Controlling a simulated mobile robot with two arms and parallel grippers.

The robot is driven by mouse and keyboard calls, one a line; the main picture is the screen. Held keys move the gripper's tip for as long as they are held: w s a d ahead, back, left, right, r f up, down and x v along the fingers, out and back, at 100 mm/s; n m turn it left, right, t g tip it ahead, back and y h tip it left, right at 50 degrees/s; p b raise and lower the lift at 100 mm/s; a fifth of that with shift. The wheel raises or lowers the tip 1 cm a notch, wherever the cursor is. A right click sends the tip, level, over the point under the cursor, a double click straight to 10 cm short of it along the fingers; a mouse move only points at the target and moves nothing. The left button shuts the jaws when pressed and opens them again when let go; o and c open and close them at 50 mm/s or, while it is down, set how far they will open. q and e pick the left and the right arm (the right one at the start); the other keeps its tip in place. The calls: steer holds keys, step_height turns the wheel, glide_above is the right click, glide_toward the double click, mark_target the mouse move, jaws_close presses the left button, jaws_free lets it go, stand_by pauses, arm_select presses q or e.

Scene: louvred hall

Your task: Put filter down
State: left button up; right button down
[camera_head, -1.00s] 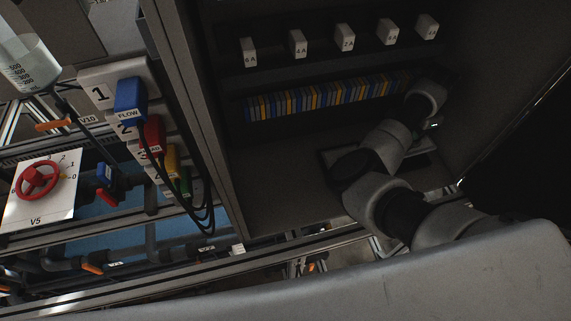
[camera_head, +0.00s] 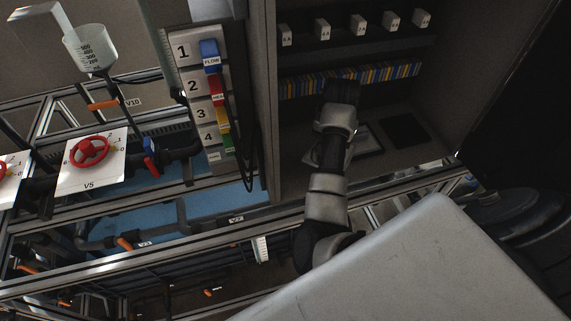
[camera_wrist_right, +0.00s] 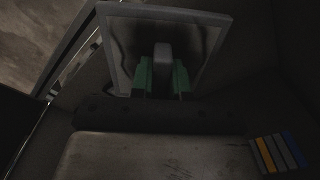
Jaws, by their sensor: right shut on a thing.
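In the right wrist view, the filter (camera_wrist_right: 120,50) is a flat square panel with a pale grey rim and a darker inside. An upright grey grip (camera_wrist_right: 163,66) stands in front of it. The green fingers of my right gripper (camera_wrist_right: 163,78) are shut on that grip, one on each side. In the head view my right arm reaches into the dark cabinet and hides its own fingers. A light-rimmed dark panel (camera_head: 371,142) shows beside the arm, low in the cabinet; I cannot tell whether it rests on the cabinet floor. My left gripper is not in view.
A row of blue, yellow and grey blocks (camera_head: 395,75) lines the cabinet back, with white labelled blocks (camera_head: 357,22) on the shelf above. A dark square (camera_head: 405,128) lies right of the panel. Numbered plugs with cables (camera_head: 212,85) hang outside the cabinet's left wall (camera_head: 262,80).

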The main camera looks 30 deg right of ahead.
mark_target(295, 167)
steer(key=w+a+f+b, duration=0.1)
steer(key=f, duration=0.1)
steer(key=w+a+f+b, duration=0.1)
steer(key=w, duration=0.1)
steer(key=shift+w+a+f+b, duration=0.15)
steer(key=shift+w+f+b, duration=0.1)
steer(key=shift+f+b, duration=0.15)
steer(key=w+a, duration=0.1)
steer(key=w+a+f+p, duration=0.1)
steer(key=w, duration=0.1)
steer(key=shift+w+a+f, duration=0.25)
steer(key=shift+w+a, duration=0.1)
steer(key=shift+a, duration=0.05)
steer(key=shift+w+a+f, duration=0.2)
step_height(295, 167, down, 4)
steer(key=shift+r+p, duration=0.15)
steer(key=shift+p, duration=0.85)
steer(key=shift+f, duration=0.25)
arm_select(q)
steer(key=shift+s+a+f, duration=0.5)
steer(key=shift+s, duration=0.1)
arm_select(e)
steer(key=shift+f, duration=0.2)
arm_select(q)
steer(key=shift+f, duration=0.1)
arm_select(e)
steer(key=c, duration=1.1)
jaws_free()
